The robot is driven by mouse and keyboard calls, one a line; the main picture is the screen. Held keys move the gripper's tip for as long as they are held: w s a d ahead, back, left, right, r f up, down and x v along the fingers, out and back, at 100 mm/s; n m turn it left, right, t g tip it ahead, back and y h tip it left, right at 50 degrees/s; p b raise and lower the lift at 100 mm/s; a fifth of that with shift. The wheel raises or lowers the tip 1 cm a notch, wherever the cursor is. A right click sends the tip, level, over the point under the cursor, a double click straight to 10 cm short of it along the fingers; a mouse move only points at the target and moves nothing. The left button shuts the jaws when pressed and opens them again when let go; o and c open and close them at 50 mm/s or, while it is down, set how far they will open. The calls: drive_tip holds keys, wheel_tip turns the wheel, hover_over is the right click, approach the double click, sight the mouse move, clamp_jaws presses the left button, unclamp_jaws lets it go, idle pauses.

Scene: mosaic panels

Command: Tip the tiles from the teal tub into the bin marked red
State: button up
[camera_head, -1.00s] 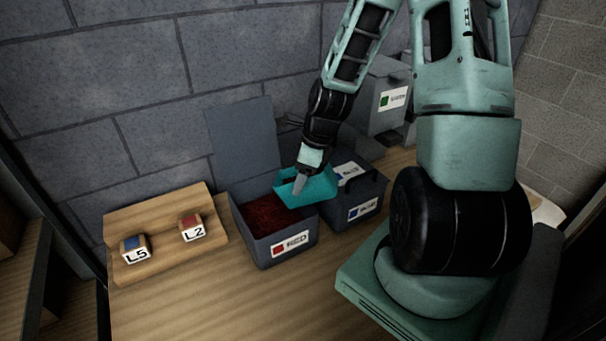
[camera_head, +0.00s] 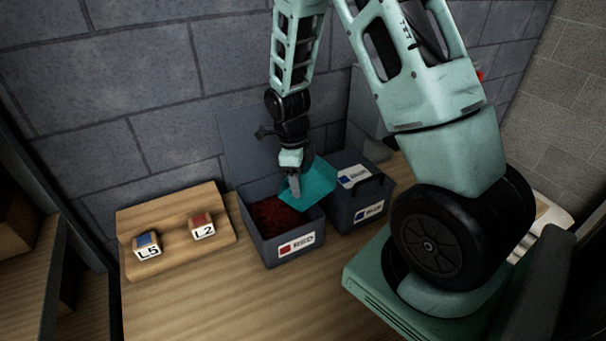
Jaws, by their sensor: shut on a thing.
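The bin marked red (camera_head: 297,247) stands on the table with its lid raised at the back and red contents (camera_head: 272,216) inside. The teal tub (camera_head: 314,185) is over the right part of this bin, tilted. My gripper (camera_head: 294,186) is shut on the tub at its left side, above the bin's opening. The inside of the tub is not visible, so I cannot tell whether tiles are in it.
A bin with a blue label (camera_head: 369,212) stands directly right of the red bin, lid closed. Another grey bin (camera_head: 368,105) is behind it, mostly hidden by my arm. A wooden rack (camera_head: 176,222) with blocks L5 (camera_head: 147,246) and L2 (camera_head: 202,226) is at left. The front table is clear.

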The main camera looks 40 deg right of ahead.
drive_tip(key=shift+w+a+r+g+h+p, duration=0.2)
drive_tip(key=shift+w+a+g+h+p, duration=0.2)
drive_tip(key=shift+g+p, duration=0.2)
drive_tip(key=shift+w+a+r+g+h+p, duration=0.2)
drive_tip(key=shift+w+a+g+h+p, duration=0.05)
drive_tip(key=shift+w+g+h+p, duration=0.3)
drive_tip(key=g+h, duration=0.1)
drive_tip(key=w+a+g+h, duration=0.1)
drive_tip(key=g, duration=0.1)
drive_tip(key=shift+w+a+r+p, duration=0.1)
drive_tip(key=shift+w+r+p, duration=0.1)
drive_tip(key=shift+r+p, duration=0.15)
drive_tip(key=shift+w+a+g+h+b, duration=0.35)
drive_tip(key=shift+w+g+h+b, duration=0.2)
drive_tip(key=shift+g, duration=0.3)
drive_tip(key=shift+w+a+g+h+b, duration=0.3)
drive_tip(key=shift+w+g+h+b, duration=0.25)
drive_tip(key=shift+g, duration=0.25)
drive_tip(key=shift+s+r, duration=0.1)
drive_tip(key=shift+a, duration=0.15)
